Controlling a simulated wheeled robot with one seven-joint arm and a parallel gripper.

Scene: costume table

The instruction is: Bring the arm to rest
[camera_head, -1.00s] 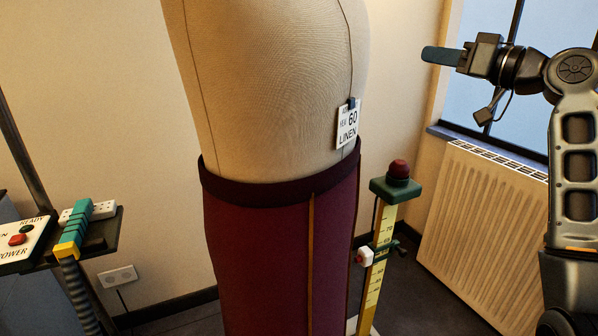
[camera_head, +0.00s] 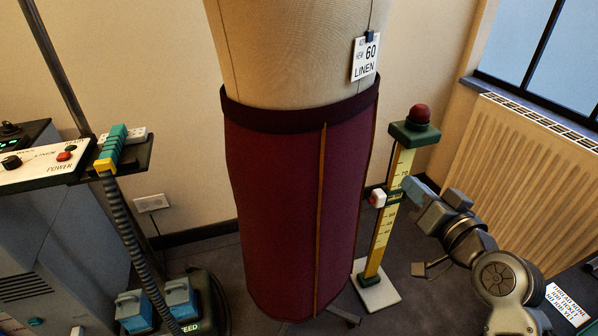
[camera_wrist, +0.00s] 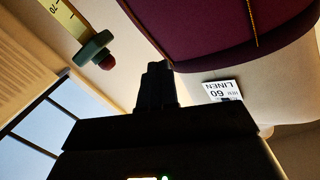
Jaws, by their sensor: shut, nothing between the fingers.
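My gripper (camera_head: 413,188) is at the right in the head view, pointing up and left. Its fingertips appear close to the yellow measuring post (camera_head: 383,237); I cannot tell whether they touch it. The fingers are together with nothing between them. In the wrist view the shut gripper (camera_wrist: 157,68) shows dark in the middle, with the skirt's edge beyond it.
A dress form wears a maroon skirt (camera_head: 290,200) and a "60 LINEN" card (camera_head: 365,58). The post has a red knob (camera_head: 419,114) on top. A radiator (camera_head: 520,180) stands at right. A control panel (camera_head: 40,165) and ribbed hose (camera_head: 130,235) are at left.

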